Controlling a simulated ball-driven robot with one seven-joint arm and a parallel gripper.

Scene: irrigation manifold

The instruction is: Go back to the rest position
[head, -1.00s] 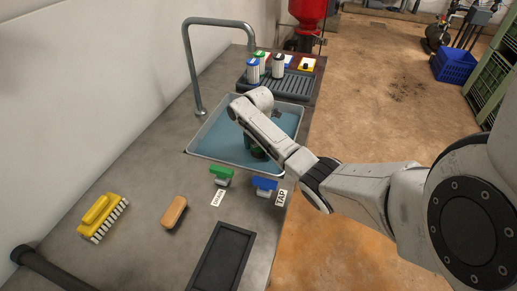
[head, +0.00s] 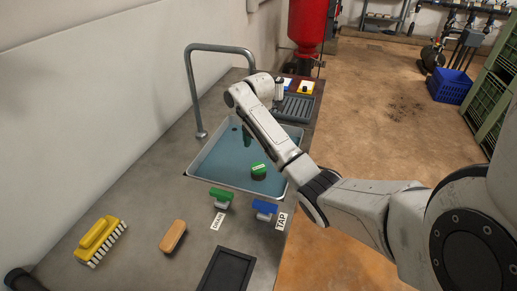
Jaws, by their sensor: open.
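My arm reaches in from the right over the blue-water sink (head: 207,150). Its wrist is bent above the sink's far half. My gripper (head: 246,138) points down there, a small dark green shape partly hidden by my arm; it looks empty. A dark piece with a green top (head: 259,171) sits in the sink's near right part, apart from the gripper.
A grey pipe spout (head: 190,80) arches at the sink's far left. Green drain (head: 220,195) and blue tap (head: 265,207) handles stand at the near edge. A yellow brush (head: 99,238), tan block (head: 173,236) and black tray (head: 226,270) lie nearer.

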